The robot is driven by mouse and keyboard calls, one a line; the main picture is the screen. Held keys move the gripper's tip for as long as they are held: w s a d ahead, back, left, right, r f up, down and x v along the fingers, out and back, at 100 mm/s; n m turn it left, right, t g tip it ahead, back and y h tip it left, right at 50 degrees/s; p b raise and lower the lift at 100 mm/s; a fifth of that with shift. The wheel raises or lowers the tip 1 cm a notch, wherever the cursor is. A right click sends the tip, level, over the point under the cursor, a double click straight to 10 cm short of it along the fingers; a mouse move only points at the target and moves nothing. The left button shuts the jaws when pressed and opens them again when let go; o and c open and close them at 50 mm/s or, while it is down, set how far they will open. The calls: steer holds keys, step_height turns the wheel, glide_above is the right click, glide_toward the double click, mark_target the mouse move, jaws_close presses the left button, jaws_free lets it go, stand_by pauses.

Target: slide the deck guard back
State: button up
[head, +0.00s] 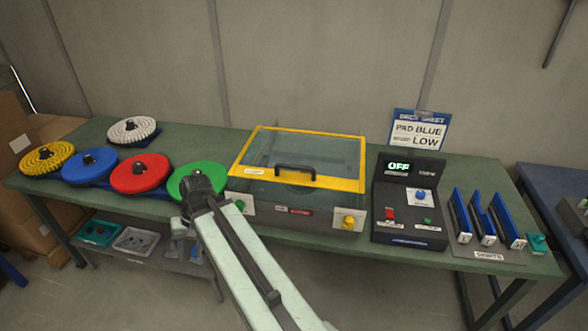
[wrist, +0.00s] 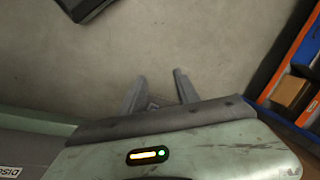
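The deck guard (head: 253,150) is a clear panel in a yellow frame, lying over the dark deck box on the bench in the head view. A black bar handle (head: 295,168) stands on its front half. The deck's interior shows only dimly through the panel. My gripper (wrist: 160,76) shows in the wrist view with its two fingers apart and nothing between them, above bare floor. In the head view my arm reaches up to the left of the deck, and its end is in front of the green disc, apart from the guard and handle.
Yellow, blue, red, green (head: 206,172) and white discs lie on the left of the bench. A yellow knob (head: 348,222) is on the deck's front. Right of it stand a control box (head: 400,195) reading OFF, a sign (head: 419,130) and several blue upright plates (head: 483,218).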

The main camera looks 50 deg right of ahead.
steer(key=w+d+r+m+t+y+b, duration=0.15)
steer(key=d+m+t+y, duration=0.35)
steer(key=d, duration=0.7)
steer(key=m+t+h+b, duration=0.3)
steer(key=m+t+h, duration=0.2)
steer(key=m+t, duration=0.6)
glide_toward(299, 168)
steer(key=shift+m+g, duration=0.9)
steer(key=w, duration=0.4)
steer(key=shift+w+a+r, duration=0.15)
steer(key=shift+r, duration=0.15)
steer(key=b+x, duration=0.1)
steer(key=x, duration=0.7)
steer(key=shift+a, duration=0.1)
jaws_close()
